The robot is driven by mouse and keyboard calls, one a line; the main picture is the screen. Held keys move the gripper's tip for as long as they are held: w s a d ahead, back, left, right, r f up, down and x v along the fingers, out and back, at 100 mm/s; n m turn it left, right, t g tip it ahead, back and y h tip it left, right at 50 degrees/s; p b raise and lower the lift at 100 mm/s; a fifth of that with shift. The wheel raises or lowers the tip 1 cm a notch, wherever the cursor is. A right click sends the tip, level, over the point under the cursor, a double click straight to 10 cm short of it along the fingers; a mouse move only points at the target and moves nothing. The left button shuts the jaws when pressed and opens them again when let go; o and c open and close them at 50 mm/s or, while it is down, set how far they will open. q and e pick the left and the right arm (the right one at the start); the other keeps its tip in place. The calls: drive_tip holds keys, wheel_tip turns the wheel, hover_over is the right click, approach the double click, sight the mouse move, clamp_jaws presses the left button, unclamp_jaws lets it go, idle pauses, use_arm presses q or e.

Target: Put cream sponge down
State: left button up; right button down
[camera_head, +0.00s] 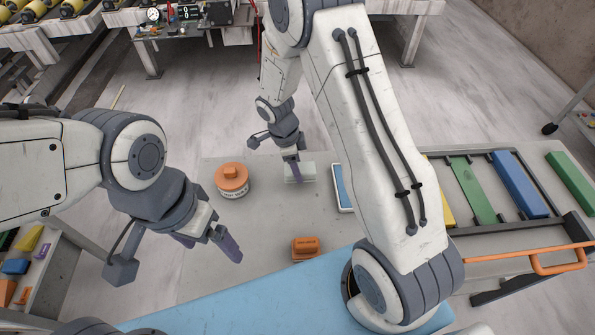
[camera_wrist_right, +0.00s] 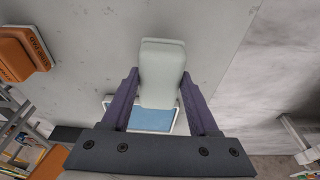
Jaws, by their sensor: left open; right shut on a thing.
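The cream sponge (camera_head: 302,174) is a pale block at the far part of the grey stone slab (camera_head: 260,215). My right gripper (camera_head: 292,168) is shut on it. In the right wrist view, the sponge (camera_wrist_right: 162,72) sits between the two purple fingers of my right gripper (camera_wrist_right: 160,85). It is at or just above the slab; I cannot tell whether it touches. My left gripper (camera_head: 212,245) is open and empty over the left side of the slab, well apart from the sponge.
An orange-topped round container (camera_head: 231,180) stands left of the sponge. A blue-and-white flat item (camera_head: 343,187) lies close on its right. An orange block (camera_head: 305,248) lies nearer me, with a blue mat (camera_head: 270,297) in front. A rack with coloured bars (camera_head: 518,183) stands right.

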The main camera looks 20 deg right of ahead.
drive_tip(key=x, duration=0.2)
drive_tip(key=p+x, duration=0.1)
drive_tip(key=shift+a+f, duration=0.1)
drive_tip(key=shift+a, duration=0.2)
drive_tip(key=shift+w+f, duration=0.1)
drive_tip(key=shift+f+b, duration=0.15)
drive_tip(key=shift+b, duration=0.25)
drive_tip(key=shift+c, duration=0.7)
unclamp_jaws()
